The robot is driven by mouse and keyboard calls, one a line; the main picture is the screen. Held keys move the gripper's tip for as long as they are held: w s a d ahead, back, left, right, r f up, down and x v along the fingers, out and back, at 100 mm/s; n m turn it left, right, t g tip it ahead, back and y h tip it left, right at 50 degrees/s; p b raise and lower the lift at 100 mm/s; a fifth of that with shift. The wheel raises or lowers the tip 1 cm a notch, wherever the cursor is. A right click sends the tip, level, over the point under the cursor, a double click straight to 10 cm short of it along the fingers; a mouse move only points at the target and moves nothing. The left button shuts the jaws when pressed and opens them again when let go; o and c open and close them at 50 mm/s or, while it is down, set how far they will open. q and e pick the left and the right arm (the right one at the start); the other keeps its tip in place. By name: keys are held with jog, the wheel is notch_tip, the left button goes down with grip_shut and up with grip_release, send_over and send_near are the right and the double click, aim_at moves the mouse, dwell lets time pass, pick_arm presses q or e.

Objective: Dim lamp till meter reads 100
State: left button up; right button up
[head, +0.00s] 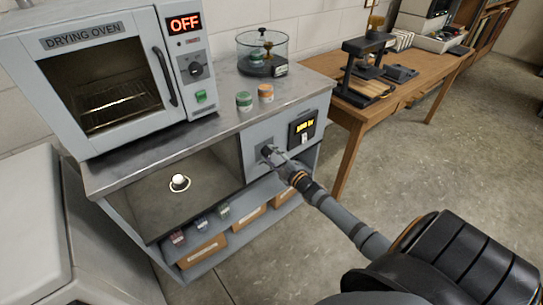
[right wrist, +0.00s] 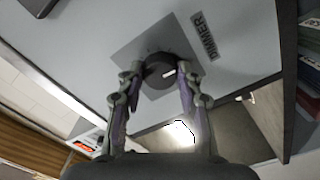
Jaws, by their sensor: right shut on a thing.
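The dimmer knob (right wrist: 160,72) is a round black dial with a white mark, on a square grey plate beside a DIMMER label (right wrist: 204,36). My right gripper (head: 268,151) reaches the cabinet's front panel in the head view. In the right wrist view its fingers (right wrist: 160,80) are shut on the knob's two sides. The meter (head: 302,128) is a black unit with yellow digits, too small to read surely. The lamp (head: 179,182) is a lit white bulb on a round base in the open bay. My left gripper is out of view.
A drying oven (head: 105,75) reading OFF stands on the counter. A wooden table (head: 425,65) is behind; the floor at right is clear.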

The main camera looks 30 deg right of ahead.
jog(key=o, duration=1.2)
jog(key=shift+s, duration=0.1)
jog(key=s, duration=0.8)
jog(key=s+d, duration=0.1)
jog(key=s, duration=0.2)
jog(key=shift+s, duration=0.4)
